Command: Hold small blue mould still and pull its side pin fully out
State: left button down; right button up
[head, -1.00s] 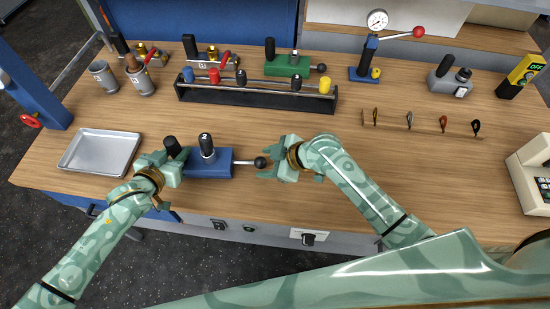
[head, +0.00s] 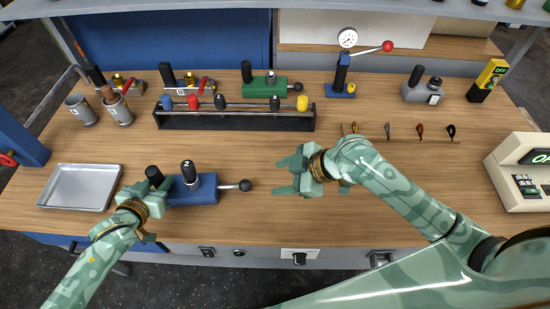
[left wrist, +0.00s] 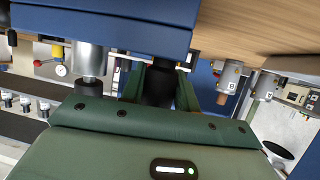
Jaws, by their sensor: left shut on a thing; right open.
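The small blue mould (head: 195,190) stands on the bench at front left, with a black-capped post marked 2 (head: 188,172) on top. Its side pin (head: 243,185), a metal rod with a black ball end, sticks out to the right; part of the rod shows. My left gripper (head: 157,184) is shut on the mould's black handle (head: 153,172) at its left end. In the left wrist view the fingers (left wrist: 160,85) flank the black handle under the blue body (left wrist: 120,25). My right gripper (head: 286,174) is open and empty, right of the ball and apart from it.
A metal tray (head: 80,188) lies left of the mould. A black rack (head: 235,120) with coloured-ended pins stands behind it. A green mould (head: 268,88) and a gauge stand (head: 342,75) are further back.

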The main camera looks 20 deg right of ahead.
pick_arm(q)
jog(key=c, duration=1)
grip_release()
jog(key=shift+d, duration=0.1)
jog(key=shift+o, duration=0.2)
jog(key=shift+s, duration=0.1)
